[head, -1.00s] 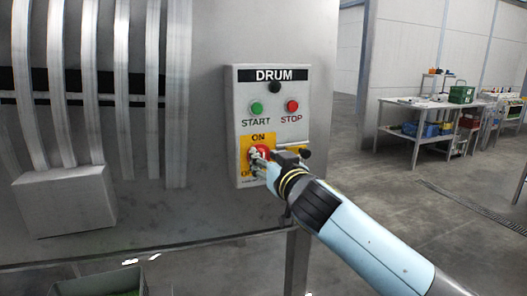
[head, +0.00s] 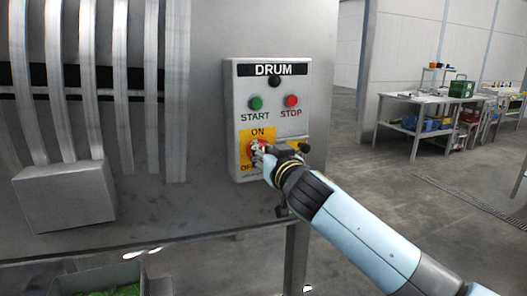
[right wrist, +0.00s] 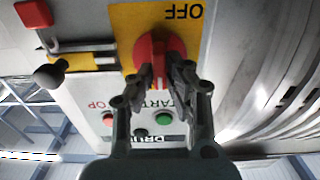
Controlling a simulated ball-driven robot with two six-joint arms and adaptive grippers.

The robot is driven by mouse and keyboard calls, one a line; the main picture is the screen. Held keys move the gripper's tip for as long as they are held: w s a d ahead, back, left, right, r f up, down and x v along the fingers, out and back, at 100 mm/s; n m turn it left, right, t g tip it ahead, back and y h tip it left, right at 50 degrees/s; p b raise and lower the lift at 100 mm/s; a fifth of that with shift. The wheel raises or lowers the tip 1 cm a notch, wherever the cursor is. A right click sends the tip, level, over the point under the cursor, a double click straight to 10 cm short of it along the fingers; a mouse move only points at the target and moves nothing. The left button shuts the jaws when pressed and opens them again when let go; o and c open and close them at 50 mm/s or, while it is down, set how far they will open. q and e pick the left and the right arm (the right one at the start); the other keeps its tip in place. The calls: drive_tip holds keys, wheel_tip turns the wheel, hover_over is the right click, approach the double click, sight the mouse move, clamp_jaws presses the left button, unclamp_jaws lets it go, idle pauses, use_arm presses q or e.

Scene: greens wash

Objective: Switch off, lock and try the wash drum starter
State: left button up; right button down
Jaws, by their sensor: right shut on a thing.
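The grey drum starter box (head: 231,120) is on the steel wall, with a green START button (head: 256,103), a red STOP button (head: 291,101) and a dark round fitting (head: 274,81). Below is a red rotary switch on a yellow ON/OFF plate (head: 258,132). My right gripper (head: 259,153) is shut on the red switch handle and partly hides it in the head view. The right wrist view shows both fingertips on the red handle (right wrist: 155,48), below the upside-down OFF label. The handle's exact setting is hard to tell. My left gripper is out of view.
A black ball knob (right wrist: 47,76) on a rod is beside the switch plate, close to my right gripper. A small red block (right wrist: 33,13) shows in the wrist view's corner. A workbench (head: 425,98) stands far right; the floor between is clear.

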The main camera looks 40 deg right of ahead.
drive_tip(key=shift+w+a+f+n+p, duration=0.1)
drive_tip(key=shift+a+f+n+p, duration=0.2)
drive_tip(key=shift+n, duration=2.65)
drive_tip(key=shift+s+a+f+n+p, duration=0.1)
drive_tip(key=shift+n+p, duration=0.35)
drive_tip(key=shift+n, duration=2.55)
drive_tip(key=shift+w+a+f+n+p, duration=0.15)
drive_tip(key=shift+n+p, duration=0.2)
drive_tip(key=shift+n, duration=2.6)
drive_tip(key=c, duration=1.4)
unclamp_jaws()
drive_tip(key=shift+o, duration=0.2)
